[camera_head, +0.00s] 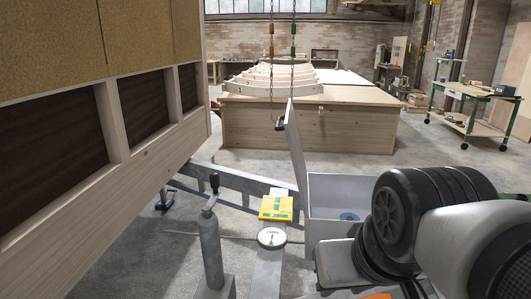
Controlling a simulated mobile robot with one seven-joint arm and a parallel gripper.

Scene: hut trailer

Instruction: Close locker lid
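The locker (338,182) is a pale grey open-topped box at the middle right, on the trailer's frame. Its lid (296,145) stands nearly upright at the box's left side, seen almost edge-on, so the locker is open. A small dark fitting (280,123) sticks out on the lid's left side near the top. A blue round thing (349,216) lies inside the box. My arm's large black and grey links fill the lower right and hide the locker's right part. My gripper is not in view.
A grey jockey post (211,240) stands further left. The timber hut wall (130,165) fills the left. A wooden platform (300,125) stands behind.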

